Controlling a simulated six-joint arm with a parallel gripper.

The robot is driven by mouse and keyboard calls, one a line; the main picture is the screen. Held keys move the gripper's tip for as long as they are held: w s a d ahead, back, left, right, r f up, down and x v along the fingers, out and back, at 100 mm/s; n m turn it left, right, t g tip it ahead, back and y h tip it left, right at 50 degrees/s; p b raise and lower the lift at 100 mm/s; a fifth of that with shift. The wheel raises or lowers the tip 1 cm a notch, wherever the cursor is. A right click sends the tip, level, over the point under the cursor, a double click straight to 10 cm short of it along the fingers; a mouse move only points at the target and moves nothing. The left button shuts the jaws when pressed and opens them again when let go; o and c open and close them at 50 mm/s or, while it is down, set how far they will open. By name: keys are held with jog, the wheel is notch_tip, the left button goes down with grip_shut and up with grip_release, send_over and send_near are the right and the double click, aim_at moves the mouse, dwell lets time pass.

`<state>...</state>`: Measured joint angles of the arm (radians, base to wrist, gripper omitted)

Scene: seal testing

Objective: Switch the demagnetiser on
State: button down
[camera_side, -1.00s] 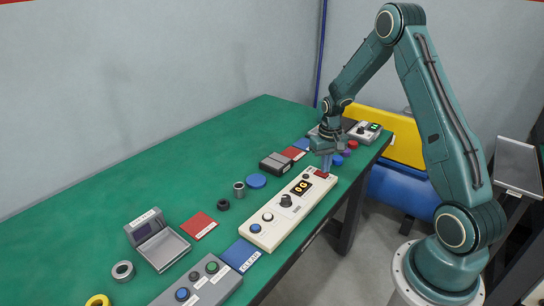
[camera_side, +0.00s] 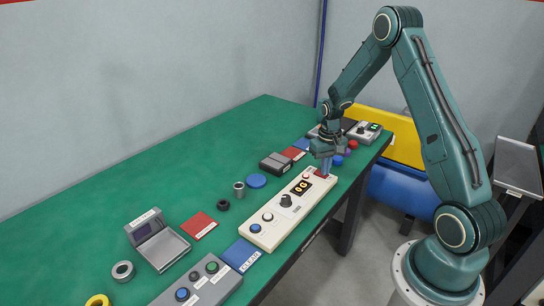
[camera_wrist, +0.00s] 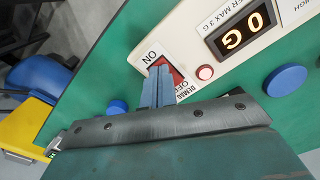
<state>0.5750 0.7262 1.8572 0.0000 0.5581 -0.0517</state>
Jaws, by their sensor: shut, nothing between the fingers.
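The demagnetiser is a long cream panel (camera_side: 282,221) along the front edge of the green bench, with a red rocker switch (camera_wrist: 171,73) marked ON and OFF at its far end. In the side view my gripper (camera_side: 325,172) points down over that end of the panel. I cannot tell whether the tips press the rocker.
A blue disc (camera_side: 256,181) and a dark box (camera_side: 275,163) lie left of the panel. A grey button box (camera_side: 198,285) and a blue mat (camera_side: 240,254) lie nearer the camera. A small grey device (camera_side: 364,132) stands beyond my gripper. The bench's left side is largely clear.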

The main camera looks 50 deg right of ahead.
jog(key=shift+r, duration=3.5)
jog(key=s+a+r+n+t, duration=0.1)
jog(key=s+a+r, duration=0.2)
jog(key=a+r, duration=0.45)
jog(key=s+a+r+n+t, duration=0.1)
jog(key=s+a+r+n, duration=0.1)
jog(key=a+r, duration=0.6)
jog(key=s+a+r+n+t, duration=0.1)
jog(key=s+a+r, duration=0.1)
jog(key=s+a, duration=0.2)
jog(key=s+a+r+n+t, duration=0.2)
jog(key=s+a, duration=0.3)
jog(key=s, duration=0.6)
jog(key=shift+s+a+r+t, duration=0.15)
jog(key=shift+s+r+t, duration=0.15)
jog(key=shift+r, duration=0.45)
